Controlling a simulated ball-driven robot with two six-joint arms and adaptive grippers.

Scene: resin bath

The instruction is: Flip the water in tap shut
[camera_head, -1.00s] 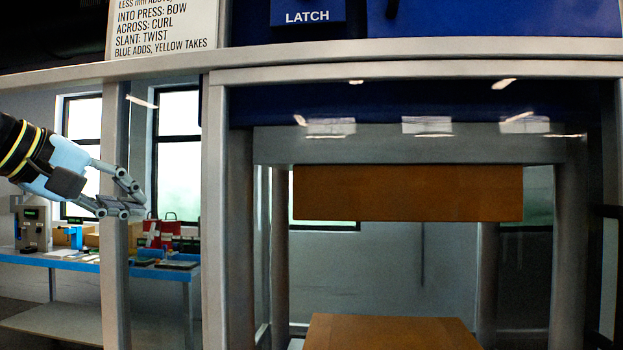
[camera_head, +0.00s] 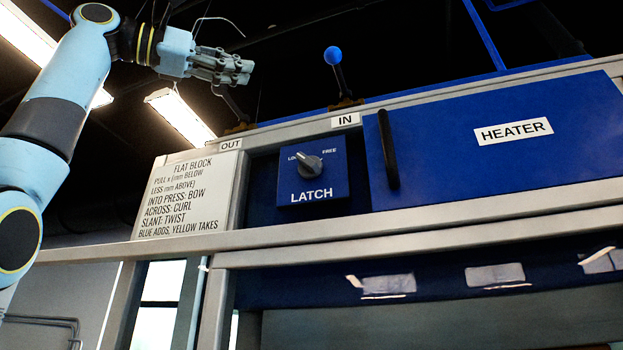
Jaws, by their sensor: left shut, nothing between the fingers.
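The water in tap (camera_head: 340,82) stands on top of the frame above the label IN. It has a dark lever with a blue ball on its end, a brass-coloured base, and stands nearly upright with a slight lean to the left. My left gripper (camera_head: 246,72) is shut and empty, in the air to the left of the blue ball and apart from it. A second tap (camera_head: 238,112) stands above the label OUT, below my gripper. Its upper end is hidden or unclear near the gripper. My right gripper is not in view.
A blue latch panel (camera_head: 325,188) with a grey knob sits below the IN label. To its right is a blue heater door (camera_head: 450,170) with a black handle. A printed sign (camera_head: 185,190) is at the left. Blue pipes (camera_head: 482,35) run above right.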

